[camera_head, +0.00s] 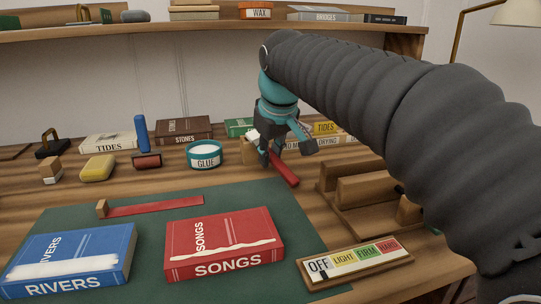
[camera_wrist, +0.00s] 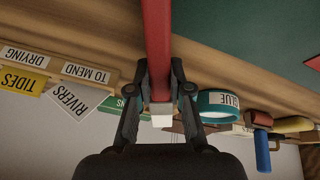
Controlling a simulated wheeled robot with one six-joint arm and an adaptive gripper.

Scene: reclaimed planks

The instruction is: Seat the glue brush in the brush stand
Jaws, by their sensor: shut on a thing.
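The glue brush has a long red handle (camera_head: 285,172) and a pale end. My gripper (camera_head: 277,158) is shut on it above the planks, right of the glue pot. In the wrist view the red handle (camera_wrist: 158,45) runs up out of the picture from between the fingers of my gripper (camera_wrist: 160,92), and the white end (camera_wrist: 163,121) points toward the palm. I cannot pick out the brush stand for certain. A wooden frame with raised blocks (camera_head: 372,188) stands to the right of the brush, partly hidden by my arm.
The GLUE pot (camera_head: 205,163) stands close left of my gripper. A green mat (camera_head: 150,228) holds a blue RIVERS book (camera_head: 100,245), a red SONGS book (camera_head: 205,250) and a red strip (camera_head: 155,206). A pressure sign (camera_head: 355,266) lies front right. Labels and books line the back.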

